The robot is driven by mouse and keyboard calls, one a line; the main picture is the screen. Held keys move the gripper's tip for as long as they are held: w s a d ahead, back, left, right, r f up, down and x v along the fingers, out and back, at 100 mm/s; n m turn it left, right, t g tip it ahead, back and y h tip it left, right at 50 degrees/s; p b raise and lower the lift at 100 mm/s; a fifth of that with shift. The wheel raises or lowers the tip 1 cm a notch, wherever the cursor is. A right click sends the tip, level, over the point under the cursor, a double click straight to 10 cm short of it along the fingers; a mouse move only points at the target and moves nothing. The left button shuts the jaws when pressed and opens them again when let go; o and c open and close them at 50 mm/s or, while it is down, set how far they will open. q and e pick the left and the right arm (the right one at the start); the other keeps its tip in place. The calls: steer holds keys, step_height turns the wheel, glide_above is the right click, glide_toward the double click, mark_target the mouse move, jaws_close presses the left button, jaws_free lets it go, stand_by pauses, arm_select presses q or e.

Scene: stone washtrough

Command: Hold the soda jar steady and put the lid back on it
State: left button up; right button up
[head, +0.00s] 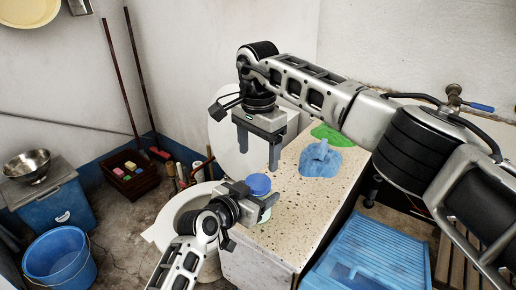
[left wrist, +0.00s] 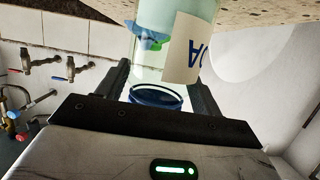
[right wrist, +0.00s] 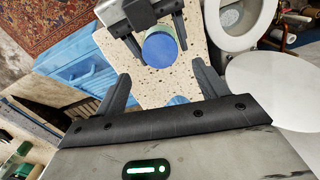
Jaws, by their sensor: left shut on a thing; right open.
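The soda jar is clear glass with pale contents and a cream label with blue letters; it fills the upper middle of the left wrist view (left wrist: 150,60), where it appears upside down. The blue lid (head: 258,184) covers its top, and also shows in the right wrist view (right wrist: 160,49); I cannot tell whether it is fully seated. My left gripper (head: 256,197) is shut around the jar, one finger each side, as the left wrist view shows. My right gripper (head: 258,160) is open and empty, above the lid. In the head view the lid and left gripper hide most of the jar.
The speckled stone top (head: 288,215) carries a crumpled blue cloth (head: 320,161) and a green cloth (head: 333,135) behind the jar. A white toilet (head: 170,220) stands to the left. A blue ribbed box (head: 370,255) is at lower right, a blue bucket (head: 60,256) at lower left.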

mark_target(258, 181)
steer(key=shift+r+n, duration=0.4)
steer(key=shift+n, duration=0.5)
steer(key=shift+f, duration=4.05)
steer(key=c, duration=1)
steer(key=m, duration=0.9)
steer(key=shift+m, duration=0.4)
